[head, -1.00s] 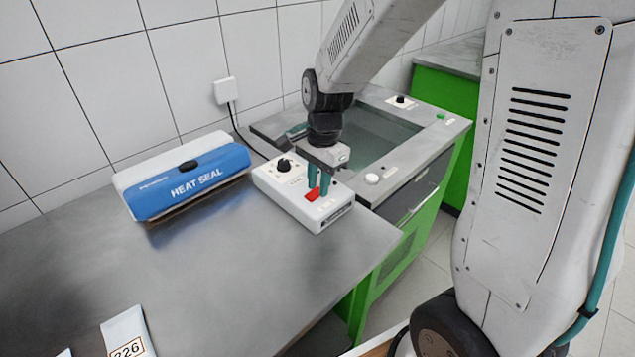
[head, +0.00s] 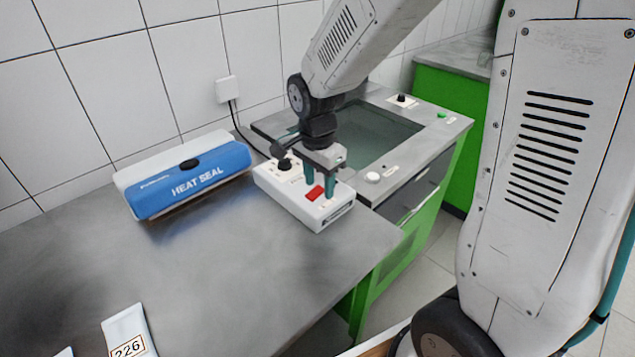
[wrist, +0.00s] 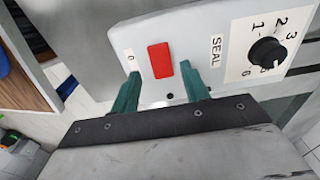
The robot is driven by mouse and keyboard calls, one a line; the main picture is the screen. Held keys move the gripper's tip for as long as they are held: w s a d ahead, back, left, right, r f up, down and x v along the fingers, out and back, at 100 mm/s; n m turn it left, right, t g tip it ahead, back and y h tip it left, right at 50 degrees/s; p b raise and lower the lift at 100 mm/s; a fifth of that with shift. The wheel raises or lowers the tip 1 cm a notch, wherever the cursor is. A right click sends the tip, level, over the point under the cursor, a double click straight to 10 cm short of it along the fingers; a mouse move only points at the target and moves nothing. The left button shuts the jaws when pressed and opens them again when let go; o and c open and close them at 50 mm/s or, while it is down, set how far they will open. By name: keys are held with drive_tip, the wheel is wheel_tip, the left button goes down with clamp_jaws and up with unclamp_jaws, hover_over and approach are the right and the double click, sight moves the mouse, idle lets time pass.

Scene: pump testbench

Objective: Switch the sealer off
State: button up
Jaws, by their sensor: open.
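The sealer (head: 190,180) is a white and blue unit marked HEAT SEAL on the steel table. Its white control box (head: 322,214) stands to its right, with a red rocker switch (head: 314,193) and a black knob (head: 285,164). In the wrist view the red switch (wrist: 160,60) lies between a "0" label (wrist: 130,57) on the left and a "SEAL" label (wrist: 216,50) on the right. I cannot tell which way the rocker is tipped. My gripper (head: 320,184) is open and empty just above the box, its green fingers spread either side of the switch.
The black knob with its number dial (wrist: 267,52) is right of the switch in the wrist view. A sunken basin (head: 375,140) in a green-fronted bench is behind the box. A pouch marked 226 (head: 128,330) lies at the front left. The table's middle is clear.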

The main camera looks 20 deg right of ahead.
sight(319, 193)
wheel_tip(319, 193, up, 8)
drive_tip(key=shift+a+f, duration=0.15)
drive_tip(key=shift+f, duration=0.05)
drive_tip(key=shift+s, duration=0.1)
idle(0.4)
drive_tip(key=s+d+r+n, duration=0.1)
drive_tip(key=s+r+n, duration=0.2)
drive_tip(key=s+n, duration=0.4)
drive_tip(key=s+d+r+n+t, duration=0.1)
drive_tip(key=s+r+n, duration=0.3)
drive_tip(key=s, duration=1)
drive_tip(key=shift+s+n, duration=0.35)
drive_tip(key=shift+n, duration=1.35)
drive_tip(key=shift+d+r, duration=0.1)
